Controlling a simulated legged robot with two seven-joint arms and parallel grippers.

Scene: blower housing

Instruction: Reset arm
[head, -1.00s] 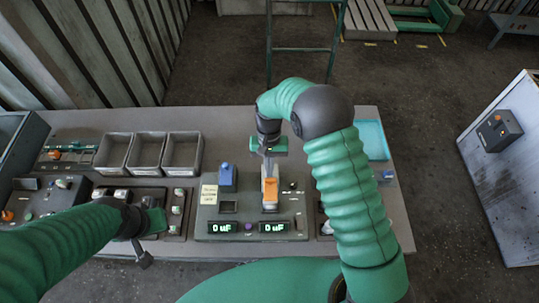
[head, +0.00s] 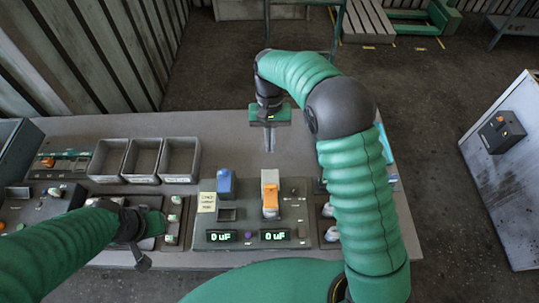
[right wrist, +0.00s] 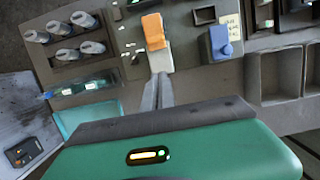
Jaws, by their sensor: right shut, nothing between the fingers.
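My right gripper (head: 269,141) is shut and empty above the table, behind the tester in the head view. In the right wrist view its closed fingers (right wrist: 158,92) point toward an orange-topped white part (right wrist: 155,35), with a gap between them in the head view. That orange-topped part (head: 270,194) stands upright on the grey tester (head: 250,215), which shows two "0 uF" displays. A blue part (head: 226,182) stands to its left. My left gripper (head: 143,260) hangs low at the table's front left; its fingers are too small and dark to read.
The grey table (head: 80,128) holds three empty grey bins (head: 143,158) at the left and control panels at its left end. A cyan tray (right wrist: 88,117) is partly hidden by my right arm in the head view. A grey cabinet (head: 510,190) stands at the right.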

